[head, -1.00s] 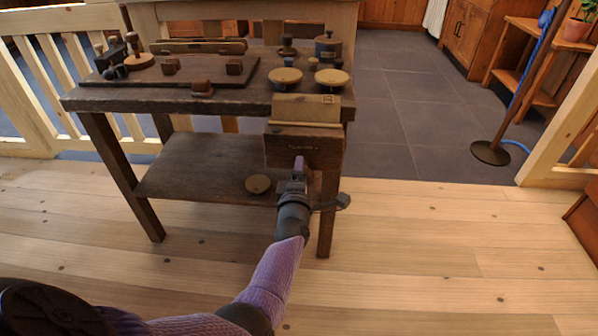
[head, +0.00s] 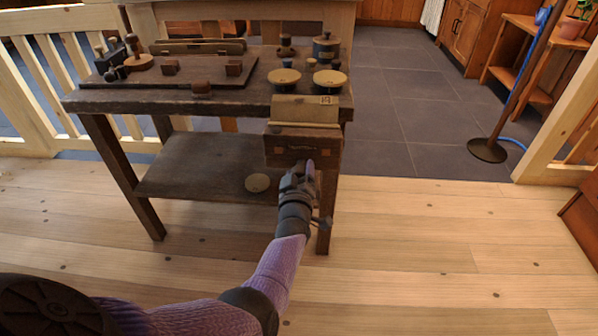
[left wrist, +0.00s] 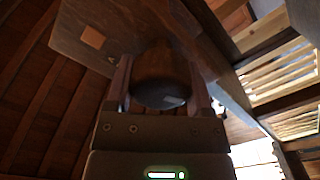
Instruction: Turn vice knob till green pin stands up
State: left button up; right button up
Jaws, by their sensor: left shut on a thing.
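The vice (head: 303,148) is a dark wooden block with a pale top, at the right front end of the workbench (head: 180,104). My left gripper (head: 300,170) is in front of the vice's face and hides the knob in the head view. In the left wrist view, the dark round knob (left wrist: 160,75) sits between the two fingers, and my left gripper (left wrist: 160,95) is shut on it. The vice face (left wrist: 92,40) with an orange square shows behind the knob. I cannot make out a green pin in either view. My right gripper is not in view.
Two brass-topped spools (head: 285,77) and a dark tin (head: 327,48) stand on the bench behind the vice. A board with small blocks (head: 170,68) lies to the left. The floor in front is clear.

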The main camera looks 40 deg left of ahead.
pick_arm(q)
jog(key=m, duration=0.5)
jog(key=shift+d+f+m, duration=0.2)
jog(key=shift+m, duration=0.1)
jog(key=m, duration=0.4)
jog(key=shift+m, duration=0.3)
jog(key=m, duration=0.5)
jog(key=shift+w+d+f, duration=0.1)
jog(key=m+b, duration=0.1)
jog(key=m, duration=0.3)
jog(key=shift+d, duration=0.1)
jog(key=m, duration=0.2)
jog(key=m+b, duration=0.2)
jog(key=m, duration=0.1)
jog(key=shift+f+m, duration=0.25)
jog(key=shift+m, duration=0.05)
jog(key=m+b, duration=0.1)
jog(key=m, duration=0.2)
jog(key=shift+m+b, duration=0.65)
jog(key=shift+m, duration=0.55)
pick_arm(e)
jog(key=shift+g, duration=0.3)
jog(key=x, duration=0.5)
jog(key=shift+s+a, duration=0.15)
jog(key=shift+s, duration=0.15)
pick_arm(q)
jog(key=shift+m, duration=0.4)
